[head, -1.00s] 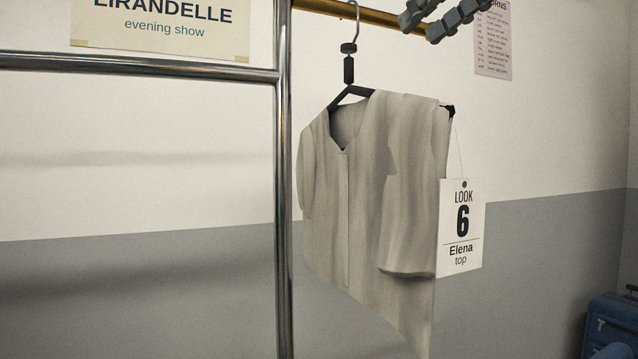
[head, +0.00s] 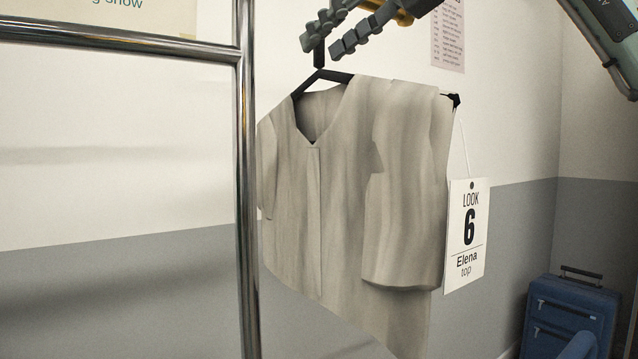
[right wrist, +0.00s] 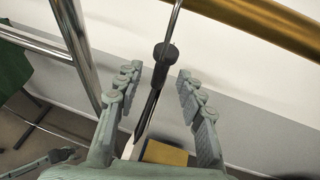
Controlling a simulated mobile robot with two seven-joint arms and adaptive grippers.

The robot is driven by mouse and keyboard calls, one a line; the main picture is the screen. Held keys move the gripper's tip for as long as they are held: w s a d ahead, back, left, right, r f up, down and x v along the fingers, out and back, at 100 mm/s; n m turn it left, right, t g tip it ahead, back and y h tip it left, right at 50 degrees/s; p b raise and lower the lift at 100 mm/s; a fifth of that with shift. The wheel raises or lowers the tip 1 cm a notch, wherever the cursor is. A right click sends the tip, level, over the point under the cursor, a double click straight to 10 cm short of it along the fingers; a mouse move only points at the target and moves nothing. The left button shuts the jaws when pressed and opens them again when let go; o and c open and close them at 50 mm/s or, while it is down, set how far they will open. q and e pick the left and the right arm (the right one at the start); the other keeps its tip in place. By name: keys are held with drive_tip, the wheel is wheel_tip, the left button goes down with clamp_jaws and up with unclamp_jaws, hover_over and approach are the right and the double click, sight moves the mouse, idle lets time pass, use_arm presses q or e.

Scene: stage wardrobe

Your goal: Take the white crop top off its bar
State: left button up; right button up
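The white crop top (head: 340,190), pale grey-beige in this light, hangs on a dark hanger (head: 325,77). A tag (head: 466,235) on it reads "Look 6 Elena top". My right gripper (head: 333,35) is at the hanger's neck, just above the top. In the right wrist view, the right gripper (right wrist: 160,88) is open, its fingers on either side of the hanger's dark neck (right wrist: 160,68), with gaps visible. The brass bar (right wrist: 265,25) passes just beyond; the hook's upper end is out of frame. A grey-green part (right wrist: 55,157), perhaps my left gripper, shows low at left.
A chrome rail frame (head: 246,180) stands close on the left of the top. A blue suitcase (head: 570,318) stands on the floor at lower right. A notice (head: 448,35) is on the wall behind. The space to the right of the tag is clear.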

drive_tip(key=x, duration=0.3)
drive_tip(key=shift+s+d+r, duration=0.1)
drive_tip(key=shift+c, duration=0.3)
clamp_jaws()
